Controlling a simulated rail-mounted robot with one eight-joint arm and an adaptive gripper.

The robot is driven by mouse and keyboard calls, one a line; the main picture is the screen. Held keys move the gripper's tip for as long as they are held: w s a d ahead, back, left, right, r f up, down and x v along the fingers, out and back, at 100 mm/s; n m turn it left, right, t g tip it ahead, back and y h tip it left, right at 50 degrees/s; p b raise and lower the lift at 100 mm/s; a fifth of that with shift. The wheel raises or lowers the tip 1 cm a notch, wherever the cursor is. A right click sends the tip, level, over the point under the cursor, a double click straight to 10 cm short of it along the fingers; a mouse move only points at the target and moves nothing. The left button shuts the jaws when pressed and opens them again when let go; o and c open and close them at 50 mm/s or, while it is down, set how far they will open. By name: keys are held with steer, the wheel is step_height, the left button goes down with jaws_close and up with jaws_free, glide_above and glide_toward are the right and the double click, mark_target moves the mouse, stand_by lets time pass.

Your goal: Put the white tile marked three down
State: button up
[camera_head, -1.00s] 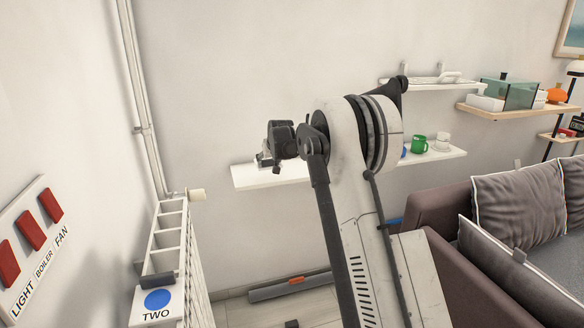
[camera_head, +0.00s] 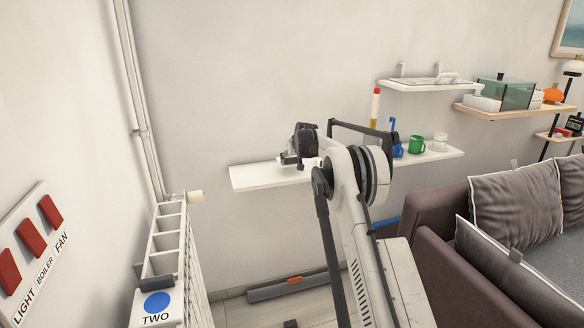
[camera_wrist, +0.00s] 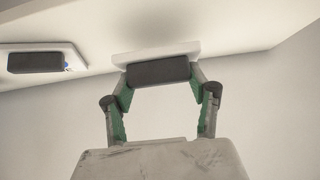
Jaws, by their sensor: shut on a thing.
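My gripper (camera_wrist: 160,92) is shut on the black grip block of a white tile (camera_wrist: 125,57). The tile's marked face is turned from view, so its number cannot be read. In the head view my gripper (camera_head: 286,160) is at the left part of the white wall shelf (camera_head: 255,178), mostly hidden behind my wrist. I cannot tell whether the tile touches the shelf. A second white tile (camera_wrist: 75,54) with a black block and a small blue patch shows at the upper left of the wrist view.
A tile marked TWO (camera_head: 170,318) with a blue disc is on the white radiator (camera_head: 165,240). A red-topped tube (camera_head: 375,95), a blue object (camera_head: 394,137), a green mug (camera_head: 416,145) and a pale mug (camera_head: 440,142) stand right of my arm. The shelf's left end looks clear.

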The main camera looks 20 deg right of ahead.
mark_target(293, 164)
steer(key=shift+d+f, duration=0.1)
steer(key=shift+f, duration=2)
steer(key=shift+f, duration=0.1)
steer(key=o, duration=1.3)
